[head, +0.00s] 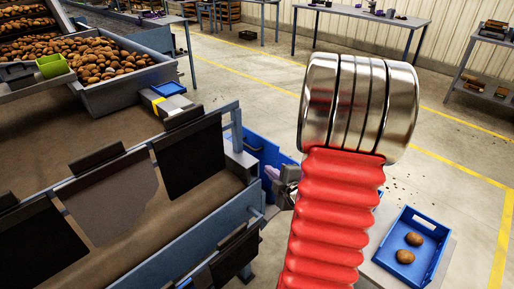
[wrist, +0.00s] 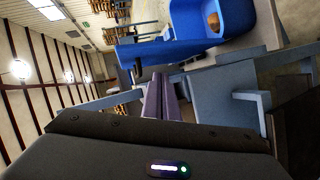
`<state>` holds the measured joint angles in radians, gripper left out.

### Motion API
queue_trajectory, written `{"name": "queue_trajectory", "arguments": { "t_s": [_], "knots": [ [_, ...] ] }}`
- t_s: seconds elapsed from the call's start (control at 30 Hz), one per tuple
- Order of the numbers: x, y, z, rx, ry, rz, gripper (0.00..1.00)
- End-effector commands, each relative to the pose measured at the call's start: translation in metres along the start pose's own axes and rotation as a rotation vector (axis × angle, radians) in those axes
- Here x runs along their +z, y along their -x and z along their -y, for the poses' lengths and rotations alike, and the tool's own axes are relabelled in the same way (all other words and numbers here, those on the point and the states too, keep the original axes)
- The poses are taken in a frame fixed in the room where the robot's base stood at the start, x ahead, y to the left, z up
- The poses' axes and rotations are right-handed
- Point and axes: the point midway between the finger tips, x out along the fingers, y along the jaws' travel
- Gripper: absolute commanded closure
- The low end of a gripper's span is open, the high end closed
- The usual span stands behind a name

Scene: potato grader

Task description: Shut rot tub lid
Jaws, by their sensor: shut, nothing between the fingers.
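A blue tub (head: 262,152) stands beside the grader's end in the head view, partly hidden by my arm. An upright blue panel, which may be its lid, shows in the wrist view (wrist: 140,53); whether it is hinged open I cannot tell for sure. My gripper (wrist: 158,98) is shut and empty, its pale purple fingers pointing toward the blue panel. In the head view my gripper (head: 271,173) is small and close in front of the blue tub. I cannot tell whether it touches the tub.
A blue tray (head: 431,262) with two potatoes sits on a grey stand at the lower right. The grader's blue side rail (head: 185,252) and dark flaps (head: 188,157) lie left of my gripper. A grey block with a handle (wrist: 228,103) is close to the fingers. Open floor lies beyond.

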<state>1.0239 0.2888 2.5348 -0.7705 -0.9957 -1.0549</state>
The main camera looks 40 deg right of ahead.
Motion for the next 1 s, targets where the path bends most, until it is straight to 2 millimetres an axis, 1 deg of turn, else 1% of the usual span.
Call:
{"name": "queue_trajectory", "arguments": {
  "t_s": [0.07,0.2,0.4,0.77,0.87,1.0],
  "knots": [
    [-0.001,0.004,-0.001,0.056,0.050,-0.048,1.00],
    [-0.010,0.013,-0.011,0.166,0.137,-0.130,1.00],
    [-0.019,0.024,-0.021,0.268,0.204,-0.188,1.00],
    [-0.021,0.025,-0.022,0.281,0.213,-0.195,1.00],
    [-0.021,0.024,-0.023,0.280,0.213,-0.195,1.00],
    [-0.024,0.017,-0.024,0.279,0.213,-0.197,1.00]
  ]
}}
